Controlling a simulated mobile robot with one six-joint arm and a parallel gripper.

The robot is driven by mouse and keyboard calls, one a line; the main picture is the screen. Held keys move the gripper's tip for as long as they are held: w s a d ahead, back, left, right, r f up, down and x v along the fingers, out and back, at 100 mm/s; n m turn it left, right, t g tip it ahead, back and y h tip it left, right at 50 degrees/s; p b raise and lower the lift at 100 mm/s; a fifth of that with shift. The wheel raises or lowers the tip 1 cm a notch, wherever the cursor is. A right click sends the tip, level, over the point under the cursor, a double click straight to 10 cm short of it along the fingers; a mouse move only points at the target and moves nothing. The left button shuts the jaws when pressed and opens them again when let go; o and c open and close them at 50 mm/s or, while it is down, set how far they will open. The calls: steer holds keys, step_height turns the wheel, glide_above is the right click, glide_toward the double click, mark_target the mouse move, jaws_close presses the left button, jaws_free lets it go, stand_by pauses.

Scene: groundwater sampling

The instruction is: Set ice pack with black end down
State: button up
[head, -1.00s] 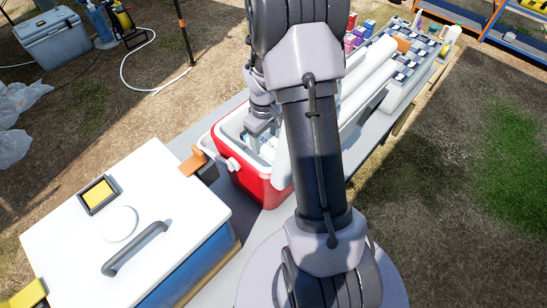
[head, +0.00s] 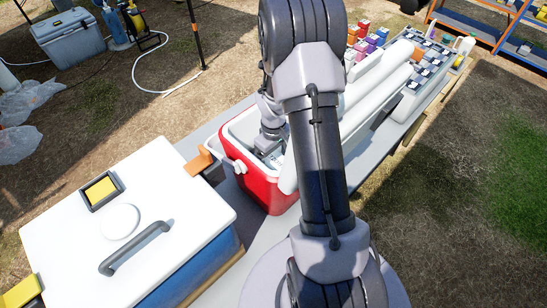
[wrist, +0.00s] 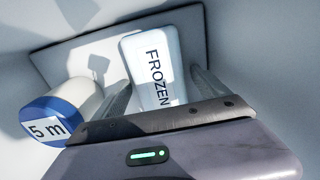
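The ice pack (wrist: 155,67) is a white block lettered FROZEN, seen in the wrist view between my gripper's fingers. Its black end is not visible. In the head view my gripper (head: 270,148) reaches down inside the open red cooler (head: 262,190), partly hidden by the cooler wall and my arm. I cannot tell whether the pack touches the cooler floor.
A white cylinder with a blue end labelled 5 m (wrist: 48,128) lies left of the pack, near the left finger. A blue box with a closed white lid (head: 75,225) stands left of the cooler. Long white tubes (head: 375,90) and a bottle rack lie on its right.

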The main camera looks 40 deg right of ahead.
step_height(320, 180, up, 13)
steer(key=p, duration=0.4)
step_height(320, 180, up, 8)
steer(key=m+t, duration=0.1)
glide_above(273, 159)
steer(key=a, duration=0.5)
steer(key=s+a+r+m+t+y, duration=0.2)
steer(key=s+a+r+m+t, duration=0.2)
steer(key=s+a+r, duration=1)
steer(key=s+a+m, duration=0.1)
steer(key=s+a, duration=0.1)
steer(key=a, duration=0.1)
steer(key=shift+s+a+r+t, duration=0.2)
steer(key=shift+a+r+t, duration=0.1)
steer(key=shift+t, duration=0.1)
